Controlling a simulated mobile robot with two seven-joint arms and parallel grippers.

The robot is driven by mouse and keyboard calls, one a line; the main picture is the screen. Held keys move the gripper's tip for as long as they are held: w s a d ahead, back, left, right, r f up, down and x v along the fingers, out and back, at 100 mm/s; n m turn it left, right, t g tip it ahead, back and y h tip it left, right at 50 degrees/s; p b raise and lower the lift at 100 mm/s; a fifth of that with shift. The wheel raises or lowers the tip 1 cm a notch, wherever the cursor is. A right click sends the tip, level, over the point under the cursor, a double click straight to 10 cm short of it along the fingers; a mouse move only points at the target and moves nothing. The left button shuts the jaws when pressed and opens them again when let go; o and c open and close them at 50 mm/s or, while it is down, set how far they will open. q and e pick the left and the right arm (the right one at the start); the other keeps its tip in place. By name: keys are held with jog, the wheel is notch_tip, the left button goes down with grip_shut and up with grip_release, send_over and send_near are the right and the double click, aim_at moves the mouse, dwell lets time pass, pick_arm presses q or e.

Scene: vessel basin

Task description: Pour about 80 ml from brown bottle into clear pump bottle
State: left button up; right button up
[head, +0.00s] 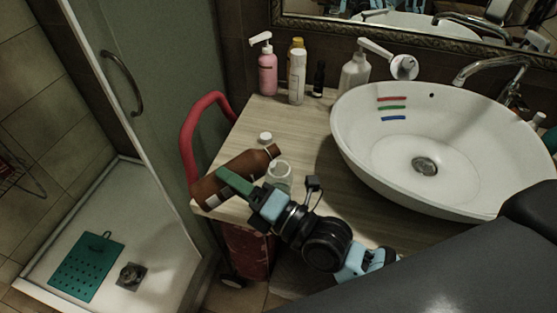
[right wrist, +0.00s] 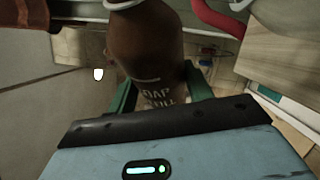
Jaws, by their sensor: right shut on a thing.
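The brown bottle (head: 262,160) is tilted far over at the front left of the counter, its neck toward the upper right. My right gripper (head: 236,184) is shut around its body with green fingers. In the right wrist view the brown bottle (right wrist: 150,50) fills the space between the fingers, with part of a printed label showing. A clear, open-topped bottle (head: 279,180) stands just below and right of the brown bottle's mouth, with no pump on it. Its lower part is hidden by my gripper. I cannot tell whether any liquid is flowing. My left gripper is not in view.
A white cap (head: 265,138) is behind the brown bottle. A pink pump bottle (head: 268,72), a white bottle (head: 297,78) and a pale pump bottle (head: 354,76) stand at the back. The basin (head: 460,135) is on the right. A red rail (head: 187,135) borders the counter's left edge.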

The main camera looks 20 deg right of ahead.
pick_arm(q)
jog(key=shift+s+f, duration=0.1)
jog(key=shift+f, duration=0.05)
pick_arm(e)
jog(key=shift+m, duration=0.3)
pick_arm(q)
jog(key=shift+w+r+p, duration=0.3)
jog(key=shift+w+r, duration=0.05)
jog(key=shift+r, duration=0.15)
pick_arm(e)
jog(key=shift+r+m+t, duration=0.8)
jog(key=shift+r+m, duration=0.3)
jog(key=shift+m, duration=0.3)
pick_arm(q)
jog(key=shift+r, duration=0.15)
pick_arm(e)
jog(key=shift+s+a+r+m, duration=0.1)
jog(key=shift+a+r+m, duration=0.15)
jog(key=shift+a+m, duration=0.15)
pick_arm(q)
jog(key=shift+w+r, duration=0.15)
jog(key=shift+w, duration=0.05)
pick_arm(e)
jog(key=shift+d+r+m+t, duration=0.1)
jog(key=shift+r+m+t, duration=0.2)
jog(key=shift+m, duration=0.1)
jog(key=shift+f, duration=0.1)
